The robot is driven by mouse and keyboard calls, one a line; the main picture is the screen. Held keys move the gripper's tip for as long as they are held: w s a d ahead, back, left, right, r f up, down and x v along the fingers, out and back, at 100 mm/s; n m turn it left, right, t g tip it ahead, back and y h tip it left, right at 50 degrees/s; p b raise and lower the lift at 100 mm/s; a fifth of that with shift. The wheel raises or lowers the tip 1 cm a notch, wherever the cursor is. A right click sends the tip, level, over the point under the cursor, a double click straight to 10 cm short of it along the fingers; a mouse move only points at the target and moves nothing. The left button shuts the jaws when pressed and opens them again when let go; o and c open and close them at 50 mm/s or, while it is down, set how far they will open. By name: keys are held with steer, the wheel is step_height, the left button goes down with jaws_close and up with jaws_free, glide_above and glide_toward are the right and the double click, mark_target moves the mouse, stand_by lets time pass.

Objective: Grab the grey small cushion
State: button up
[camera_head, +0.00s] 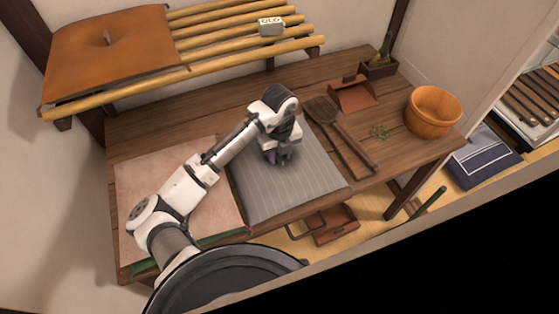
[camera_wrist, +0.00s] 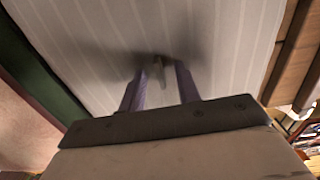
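The grey small cushion (camera_head: 300,190), pale-striped, lies flat on the wooden table, right of a pink cushion. It fills most of the wrist view (camera_wrist: 90,45), where a small pale tuft (camera_wrist: 159,72) stands at its middle. My gripper (camera_head: 281,160) points down over the cushion's upper middle. In the wrist view my gripper (camera_wrist: 158,80) is open, with one finger on each side of the tuft. A gap shows between the tuft and each finger. Whether the fingertips touch the cushion's surface, I cannot tell.
A pink cushion (camera_head: 150,190) lies under my arm. A long-handled wooden tool (camera_head: 345,137), a brown dustpan-like piece (camera_head: 353,95) and a wooden bucket (camera_head: 433,112) stand to the right. A slatted shelf (camera_head: 240,35) with an orange cushion (camera_head: 95,55) overhangs the back.

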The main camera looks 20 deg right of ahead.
jaws_close()
steer(key=shift+r, duration=0.1)
